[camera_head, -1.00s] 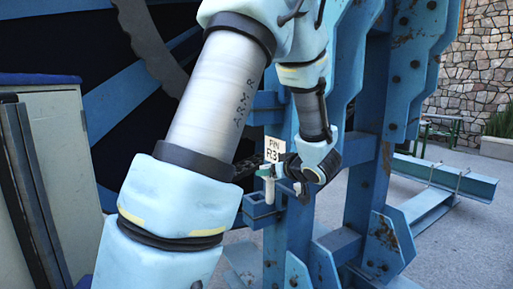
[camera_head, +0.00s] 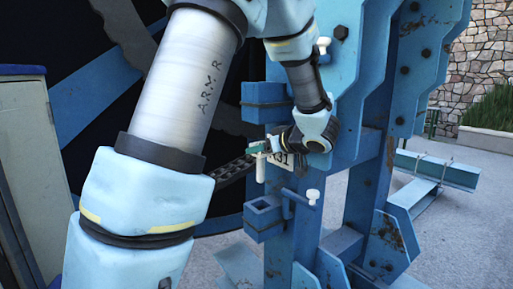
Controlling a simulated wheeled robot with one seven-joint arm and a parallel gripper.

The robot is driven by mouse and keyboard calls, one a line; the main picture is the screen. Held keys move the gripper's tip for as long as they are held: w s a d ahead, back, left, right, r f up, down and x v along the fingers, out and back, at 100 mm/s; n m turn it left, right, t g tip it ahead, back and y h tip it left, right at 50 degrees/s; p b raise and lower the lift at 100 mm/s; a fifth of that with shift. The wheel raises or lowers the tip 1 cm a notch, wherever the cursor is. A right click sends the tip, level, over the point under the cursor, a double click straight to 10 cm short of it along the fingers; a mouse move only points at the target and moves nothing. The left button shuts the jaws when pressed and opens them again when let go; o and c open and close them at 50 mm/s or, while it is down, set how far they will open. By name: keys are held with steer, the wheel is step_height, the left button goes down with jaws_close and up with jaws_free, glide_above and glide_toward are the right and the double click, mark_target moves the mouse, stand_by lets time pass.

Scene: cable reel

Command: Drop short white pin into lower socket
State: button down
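The short white pin (camera_head: 260,169) hangs upright below the fingers of my gripper (camera_head: 259,150), which looks shut around its top; the fingertips are small in this view. The lower socket (camera_head: 263,216) is a blue square block with an open top on the blue post. The pin is above the socket, with a clear gap between its lower end and the opening. I cannot tell how well they line up in depth.
A blue upper socket block (camera_head: 263,104) stands above my gripper. A white-capped handle (camera_head: 313,196) sticks out right of the lower socket. Blue posts (camera_head: 365,185) stand close on the right.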

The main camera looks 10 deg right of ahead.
mark_target(263, 176)
steer(key=shift+f+b, duration=2.8)
steer(key=shift+b, duration=0.1)
steer(key=shift+s+d+r+p, duration=0.1)
steer(key=shift+p, duration=0.4)
steer(key=shift+f, duration=0.2)
steer(key=shift+f+b, duration=0.45)
steer(key=shift+f, duration=0.9)
steer(key=shift+p, duration=0.35)
steer(key=shift+f, duration=0.15)
